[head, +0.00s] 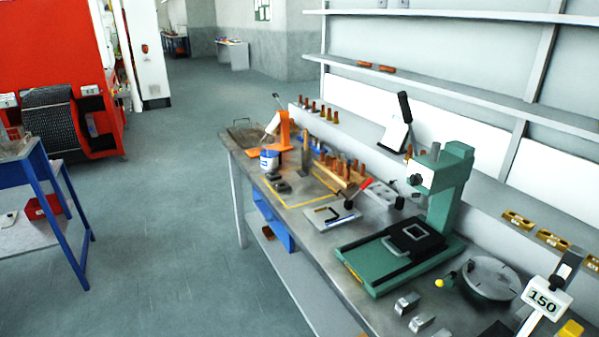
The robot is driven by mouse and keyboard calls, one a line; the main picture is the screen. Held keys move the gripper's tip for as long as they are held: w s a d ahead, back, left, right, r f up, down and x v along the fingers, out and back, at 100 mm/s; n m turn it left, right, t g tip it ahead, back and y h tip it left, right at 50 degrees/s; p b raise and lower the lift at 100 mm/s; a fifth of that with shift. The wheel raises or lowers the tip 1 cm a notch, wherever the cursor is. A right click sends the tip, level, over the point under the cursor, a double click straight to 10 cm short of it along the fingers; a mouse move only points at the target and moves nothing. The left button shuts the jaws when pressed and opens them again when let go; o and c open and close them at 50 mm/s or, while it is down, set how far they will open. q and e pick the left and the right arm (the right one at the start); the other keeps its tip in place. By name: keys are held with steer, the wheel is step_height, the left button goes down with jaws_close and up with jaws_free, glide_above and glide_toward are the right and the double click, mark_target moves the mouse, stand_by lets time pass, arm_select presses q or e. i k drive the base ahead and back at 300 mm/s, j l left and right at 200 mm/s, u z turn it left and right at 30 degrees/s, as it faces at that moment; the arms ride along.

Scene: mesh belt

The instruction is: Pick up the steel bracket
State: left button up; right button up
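I cannot clearly make out which item is the steel bracket. Small shiny metal pieces lie near the front edge of the workbench (378,306): one metal piece (407,303) and another metal piece (422,322) just to its right. They are candidates by their steel look, but their shape is too small to be sure. A pale plate (333,217) with small dark parts on it lies further back on the bench. Neither of my grippers shows in the head view.
A green press-like device (444,195) stands on the bench, with a round metal plate (492,277) at its right. An orange stand (283,130) and white-blue cup (269,160) are at the far end. A blue-framed table (68,200) is at left. The floor between is clear.

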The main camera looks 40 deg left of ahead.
mark_target(303, 172)
steer(key=u, duration=1.2)
steer(key=i+j+z, duration=0.15)
steer(key=i+j, duration=0.15)
